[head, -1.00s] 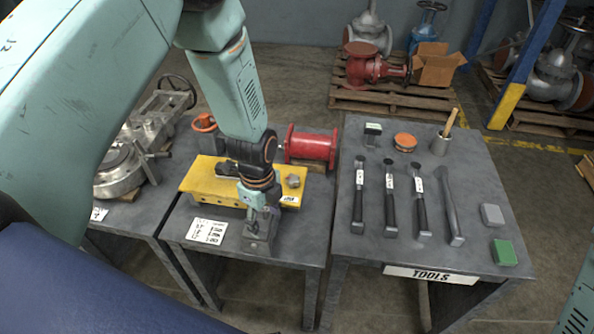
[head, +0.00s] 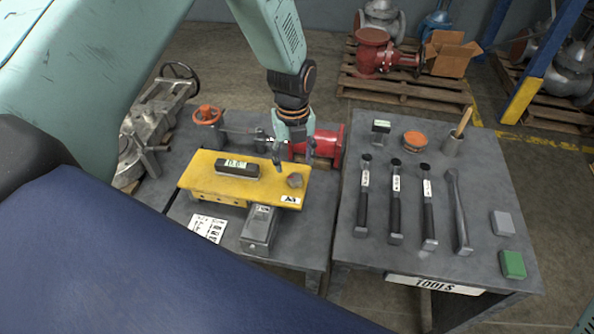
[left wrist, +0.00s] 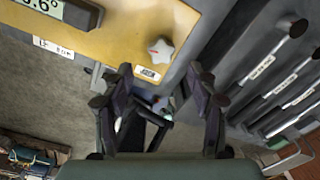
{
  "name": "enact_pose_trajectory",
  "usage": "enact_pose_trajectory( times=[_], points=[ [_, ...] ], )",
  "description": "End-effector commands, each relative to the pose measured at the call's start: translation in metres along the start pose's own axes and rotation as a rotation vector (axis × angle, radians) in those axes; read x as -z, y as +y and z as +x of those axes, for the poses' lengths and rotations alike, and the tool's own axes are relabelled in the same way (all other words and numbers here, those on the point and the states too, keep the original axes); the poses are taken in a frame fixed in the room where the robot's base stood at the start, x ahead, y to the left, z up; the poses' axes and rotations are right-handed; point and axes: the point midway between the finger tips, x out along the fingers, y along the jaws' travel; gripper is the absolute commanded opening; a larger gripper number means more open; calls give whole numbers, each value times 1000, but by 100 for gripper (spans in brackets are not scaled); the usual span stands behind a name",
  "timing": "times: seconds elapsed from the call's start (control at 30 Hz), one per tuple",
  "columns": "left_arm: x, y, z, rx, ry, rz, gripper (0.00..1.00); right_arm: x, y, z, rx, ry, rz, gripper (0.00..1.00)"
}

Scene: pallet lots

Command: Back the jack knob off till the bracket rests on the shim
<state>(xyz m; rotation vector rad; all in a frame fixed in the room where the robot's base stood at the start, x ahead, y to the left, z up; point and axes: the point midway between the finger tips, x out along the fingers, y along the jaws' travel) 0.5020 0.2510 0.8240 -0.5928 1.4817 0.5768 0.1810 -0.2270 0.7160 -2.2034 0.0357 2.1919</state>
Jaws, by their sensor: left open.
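The yellow bracket (head: 205,180) lies on the middle table, with a digital level (head: 238,168) on top. A grey star-shaped knob (head: 295,181) stands at its right end; the left wrist view shows this knob (left wrist: 160,49) bare, beyond my fingertips. A grey metal block (head: 258,230) sits at the bracket's front edge; I cannot tell whether they touch. I cannot make out the shim for certain. My left gripper (head: 279,160) is open and empty, just behind and above the knob; its spread fingers (left wrist: 163,90) also show in the left wrist view. My right gripper is out of view.
A red flanged spool (head: 325,147) and an orange handwheel (head: 207,115) stand behind the bracket. A printed card (head: 207,228) lies in front.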

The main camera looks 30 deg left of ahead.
Motion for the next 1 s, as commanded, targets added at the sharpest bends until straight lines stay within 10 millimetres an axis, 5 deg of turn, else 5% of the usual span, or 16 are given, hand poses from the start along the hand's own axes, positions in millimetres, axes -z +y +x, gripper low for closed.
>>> enact_pose_trajectory(
  times=[0.3, 0.7, 1.0],
  points=[
    [1, 0, 48, 0, 0, 0, 58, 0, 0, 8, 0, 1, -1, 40],
    [-1, -3, 56, 1, -1, 1, 58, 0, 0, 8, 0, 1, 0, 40],
    [-1, -3, 56, 0, 0, 1, 35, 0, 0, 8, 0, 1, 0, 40]
  ],
)
